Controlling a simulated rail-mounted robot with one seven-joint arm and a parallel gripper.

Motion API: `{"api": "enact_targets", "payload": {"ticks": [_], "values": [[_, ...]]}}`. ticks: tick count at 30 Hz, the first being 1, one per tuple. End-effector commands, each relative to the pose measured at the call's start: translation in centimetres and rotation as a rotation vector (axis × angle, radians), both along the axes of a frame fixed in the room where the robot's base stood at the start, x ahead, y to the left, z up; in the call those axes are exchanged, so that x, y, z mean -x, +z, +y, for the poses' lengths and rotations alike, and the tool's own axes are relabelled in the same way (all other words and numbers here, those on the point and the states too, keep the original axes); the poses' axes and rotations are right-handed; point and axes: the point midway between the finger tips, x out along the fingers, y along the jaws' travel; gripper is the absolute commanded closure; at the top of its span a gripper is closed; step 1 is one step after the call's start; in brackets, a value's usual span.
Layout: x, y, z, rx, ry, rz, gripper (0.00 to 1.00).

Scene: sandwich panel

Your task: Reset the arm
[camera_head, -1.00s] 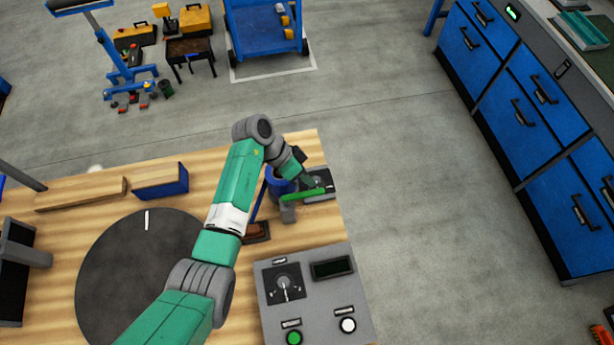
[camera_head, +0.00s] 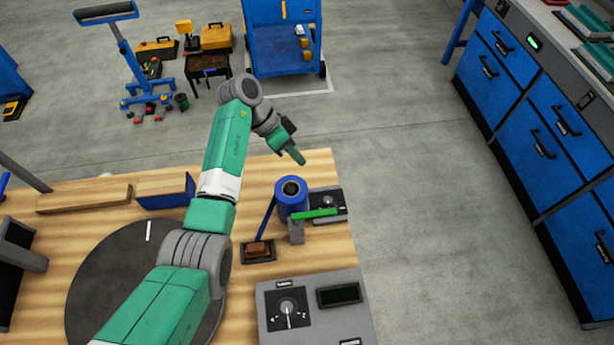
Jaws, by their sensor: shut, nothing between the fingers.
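My green and grey arm reaches out over the wooden workbench (camera_head: 105,218) from the bottom of the head view. My gripper (camera_head: 299,157) is at its far end, raised above the bench's back edge. It is shut and empty, its tip pointing down and to the right. It is apart from the blue cylinder (camera_head: 292,197), which stands upright below it on the bench. A green bar (camera_head: 315,213) with a grey block lies beside the cylinder, in front of a dark-faced device (camera_head: 328,203).
A grey control panel (camera_head: 308,320) with a dial and dark display sits at the bench front. A dark round disc (camera_head: 115,265) lies left of my arm. A blue box (camera_head: 160,191) and wooden block (camera_head: 84,197) stand at the back left. Blue cabinets (camera_head: 535,150) line the right; the floor between is clear.

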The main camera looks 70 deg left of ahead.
Motion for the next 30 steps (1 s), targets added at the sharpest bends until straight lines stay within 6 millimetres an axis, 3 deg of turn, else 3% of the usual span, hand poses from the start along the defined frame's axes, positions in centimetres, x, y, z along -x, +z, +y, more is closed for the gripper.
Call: {"api": "enact_targets", "payload": {"ticks": [6, 20, 23, 25, 27, 30], "values": [[0.6, 1.4, 1.0, 0.001, 0.000, 0.000, 1.00], [0.6, 1.5, 1.0, 0.000, 0.001, 0.000, 1.00], [-3.0, 2.7, 0.1, -0.082, 0.005, -0.009, 1.00], [-7.7, 4.8, -1.4, -0.198, 0.024, -0.043, 1.00], [-12.9, 7.9, -3.8, -0.325, 0.054, -0.112, 1.00], [-18.9, 13.1, -8.3, -0.469, 0.106, -0.249, 1.00]]}}
